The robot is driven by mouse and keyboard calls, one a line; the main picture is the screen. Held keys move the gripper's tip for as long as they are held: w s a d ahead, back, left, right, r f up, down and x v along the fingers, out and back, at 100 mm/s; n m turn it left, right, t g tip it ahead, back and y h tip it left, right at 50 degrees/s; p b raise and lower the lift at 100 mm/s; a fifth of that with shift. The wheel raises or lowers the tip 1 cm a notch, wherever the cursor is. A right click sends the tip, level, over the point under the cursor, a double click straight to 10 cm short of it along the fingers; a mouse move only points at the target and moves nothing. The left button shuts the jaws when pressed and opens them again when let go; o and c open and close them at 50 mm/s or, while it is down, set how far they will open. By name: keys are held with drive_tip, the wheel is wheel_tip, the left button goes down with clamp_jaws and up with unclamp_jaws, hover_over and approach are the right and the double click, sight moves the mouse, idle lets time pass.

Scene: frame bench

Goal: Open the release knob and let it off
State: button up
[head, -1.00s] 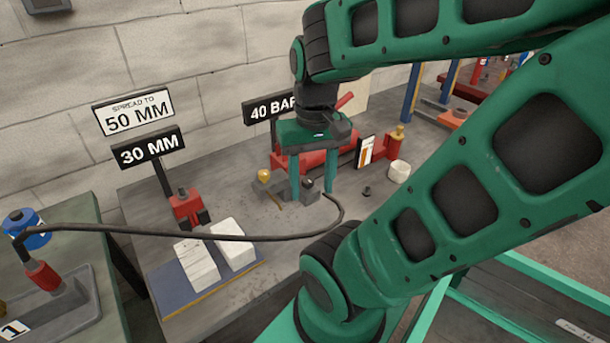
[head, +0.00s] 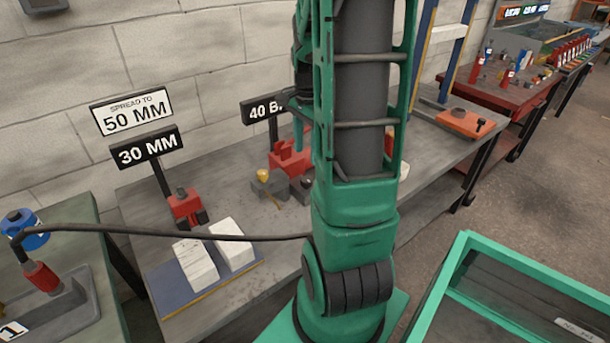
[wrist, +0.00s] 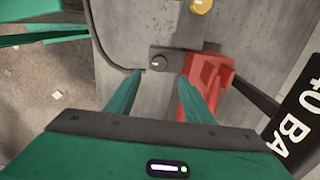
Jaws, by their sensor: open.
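The pump's red body (head: 290,158) is on the bench, partly hidden behind my arm in the head view. I cannot tell by looks which is the release knob. In the wrist view the dark knob (wrist: 158,62) appears between and just beyond my fingertips, apart from them. The brass knob (wrist: 201,5) is at the top edge and the red body (wrist: 207,88) lies right of the fingers. My gripper (wrist: 160,76) is open and empty. In the head view my arm hides most of it.
A black hose (head: 150,233) crosses the bench front towards the pump. A red spreader (head: 186,207) and white blocks (head: 234,244) on a blue plate stand left. The 30 MM sign (head: 149,147) and 40 BAR sign (head: 263,107) rise behind. A green-rimmed bin (head: 440,290) is at front right.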

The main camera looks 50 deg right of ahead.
sight(307, 179)
wheel_tip(307, 179, down, 10)
idle(0.5)
